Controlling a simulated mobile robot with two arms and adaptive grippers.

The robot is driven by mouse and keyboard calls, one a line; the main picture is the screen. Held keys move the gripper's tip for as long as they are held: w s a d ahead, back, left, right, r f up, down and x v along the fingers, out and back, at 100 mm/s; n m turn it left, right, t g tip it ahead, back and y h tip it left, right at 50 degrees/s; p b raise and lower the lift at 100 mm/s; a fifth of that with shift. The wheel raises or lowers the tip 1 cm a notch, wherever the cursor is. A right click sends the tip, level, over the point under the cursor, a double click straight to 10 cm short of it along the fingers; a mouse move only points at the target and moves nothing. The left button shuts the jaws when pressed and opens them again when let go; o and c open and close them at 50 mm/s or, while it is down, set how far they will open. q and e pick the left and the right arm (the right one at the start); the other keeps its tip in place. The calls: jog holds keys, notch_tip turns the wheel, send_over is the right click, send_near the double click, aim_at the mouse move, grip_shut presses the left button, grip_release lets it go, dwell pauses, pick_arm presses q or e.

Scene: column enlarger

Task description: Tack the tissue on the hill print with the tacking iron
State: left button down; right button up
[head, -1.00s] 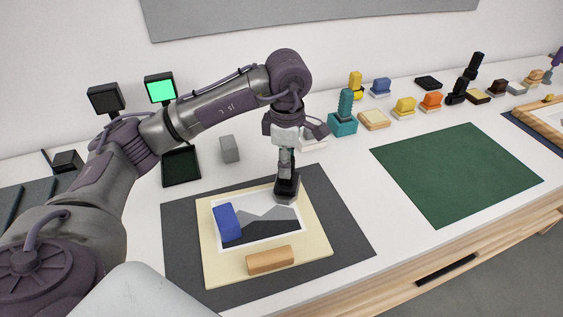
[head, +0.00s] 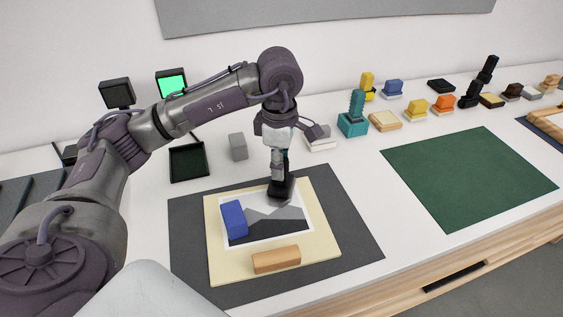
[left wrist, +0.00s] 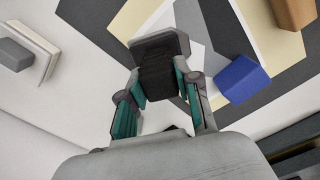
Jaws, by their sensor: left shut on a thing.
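My left gripper (head: 279,168) points down and is shut on the black tacking iron (head: 281,188). In the left wrist view the iron (left wrist: 158,65) sits between the teal-padded fingers. The iron is at the upper edge of the hill print (head: 270,228), right of its middle; I cannot tell whether it touches. The print shows grey and black hills within a white border and lies on a cream board (head: 222,268). A blue block (head: 234,219) stands on its left part. I cannot make out the tissue. My right gripper is not in view.
The board lies on a dark grey mat (head: 350,245). A green mat (head: 470,178) to the right is bare. Behind stand a grey block (head: 238,147), a dark tray (head: 189,162), a teal block with a handle (head: 353,120) and several coloured blocks.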

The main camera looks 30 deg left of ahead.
pick_arm(q)
jog(key=shift+s+a+f+b, duration=0.1)
jog(key=shift+s+a+b, duration=0.35)
jog(key=shift+s+a, duration=0.7)
jog(key=shift+s, duration=0.05)
jog(key=shift+s+a+b, duration=0.7)
jog(key=shift+a+b, duration=0.05)
jog(key=shift+s+a, duration=0.45)
jog(key=shift+s, duration=0.05)
jog(key=shift+d, duration=0.1)
jog(key=shift+w+d+r, duration=0.2)
jog(key=shift+w+d, duration=0.2)
jog(key=shift+w, duration=0.05)
jog(key=shift+w+d, duration=0.7)
jog(key=shift+w, duration=0.1)
